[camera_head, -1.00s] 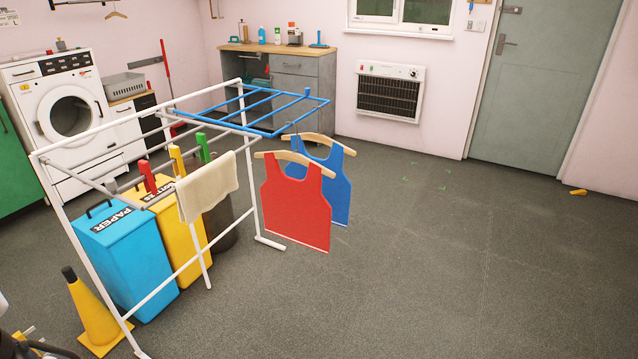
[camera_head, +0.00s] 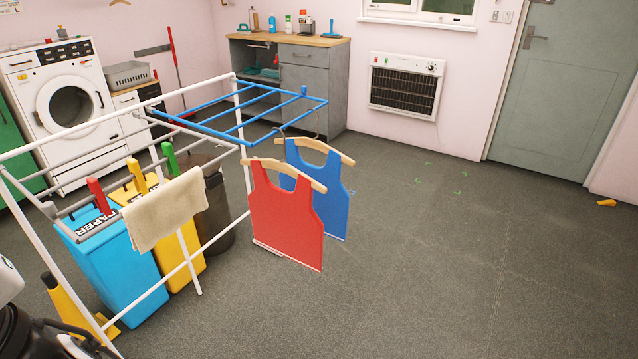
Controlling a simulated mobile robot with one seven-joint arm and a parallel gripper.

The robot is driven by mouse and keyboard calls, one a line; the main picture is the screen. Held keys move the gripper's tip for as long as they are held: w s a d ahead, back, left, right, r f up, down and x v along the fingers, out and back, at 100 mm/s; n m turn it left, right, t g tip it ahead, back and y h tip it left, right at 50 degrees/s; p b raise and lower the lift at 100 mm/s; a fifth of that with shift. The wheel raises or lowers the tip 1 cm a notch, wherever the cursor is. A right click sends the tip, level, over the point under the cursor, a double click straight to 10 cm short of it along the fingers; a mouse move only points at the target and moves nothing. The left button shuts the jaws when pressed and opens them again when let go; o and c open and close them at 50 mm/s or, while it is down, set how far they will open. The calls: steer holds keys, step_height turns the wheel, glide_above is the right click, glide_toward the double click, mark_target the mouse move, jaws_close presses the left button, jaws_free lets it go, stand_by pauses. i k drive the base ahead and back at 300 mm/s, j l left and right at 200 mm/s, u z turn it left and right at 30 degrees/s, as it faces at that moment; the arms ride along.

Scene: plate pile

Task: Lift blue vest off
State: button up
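The blue vest (camera_head: 333,205) hangs on a wooden hanger (camera_head: 338,154) at the near right end of the blue rack section (camera_head: 235,131). A red vest (camera_head: 284,222) on its own wooden hanger (camera_head: 262,163) hangs in front of it and hides its left part. Both vests hang above the floor. Dark and white parts of my arm show at the lower left edge. My gripper is not visible in this view.
The white drying rack (camera_head: 186,262) carries a cream towel (camera_head: 165,212). Blue (camera_head: 122,270) and yellow (camera_head: 184,248) bins, a dark bin (camera_head: 217,215) and a yellow cone (camera_head: 70,305) stand around it.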

mark_target(332, 207)
steer(key=i+l, duration=0.55)
steer(key=i+l+u, duration=0.15)
steer(key=i+l, duration=0.9)
steer(key=l, duration=0.2)
steer(key=j+u, duration=0.05)
